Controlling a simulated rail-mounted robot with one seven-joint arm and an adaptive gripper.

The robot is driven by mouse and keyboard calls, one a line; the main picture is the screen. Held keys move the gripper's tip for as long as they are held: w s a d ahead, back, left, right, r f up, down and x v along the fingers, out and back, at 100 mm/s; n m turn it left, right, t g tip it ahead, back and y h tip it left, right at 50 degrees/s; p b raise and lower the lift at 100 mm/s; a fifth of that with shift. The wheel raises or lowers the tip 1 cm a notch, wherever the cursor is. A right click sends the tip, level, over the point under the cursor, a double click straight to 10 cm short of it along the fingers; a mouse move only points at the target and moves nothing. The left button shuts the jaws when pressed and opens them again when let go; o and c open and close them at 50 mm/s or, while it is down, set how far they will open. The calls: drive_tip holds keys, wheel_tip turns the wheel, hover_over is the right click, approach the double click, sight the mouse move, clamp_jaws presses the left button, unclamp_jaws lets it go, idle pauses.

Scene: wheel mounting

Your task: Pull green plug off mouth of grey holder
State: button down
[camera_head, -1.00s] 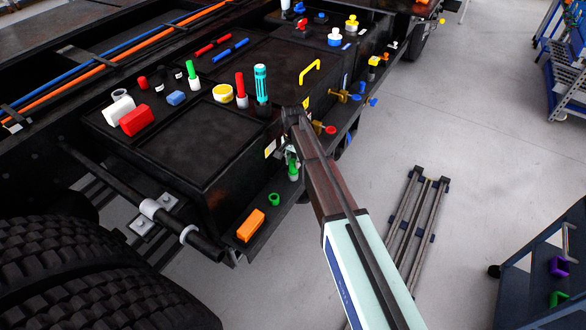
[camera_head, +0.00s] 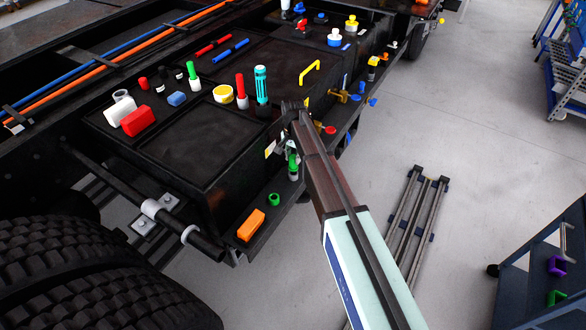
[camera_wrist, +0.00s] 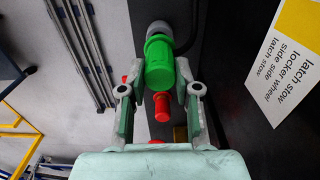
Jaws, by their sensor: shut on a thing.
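The green plug (camera_wrist: 159,68) is a ribbed cylinder with a side tab in the wrist view. My gripper (camera_wrist: 159,76) is shut on it, one finger on each side. The grey holder (camera_wrist: 158,30) lies just beyond the plug, in line with it; I see no clear gap between them.
A green ring (camera_head: 274,199) and an orange block (camera_head: 251,225) sit on the same ledge. Red-handled valve parts (camera_head: 329,129) are close to the right. The dark locker wall (camera_wrist: 222,60) with a label (camera_wrist: 288,68) is close beside my gripper. Open floor lies outward.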

drive_tip(key=shift+r+p, duration=1.05)
drive_tip(key=shift+r, duration=1.35)
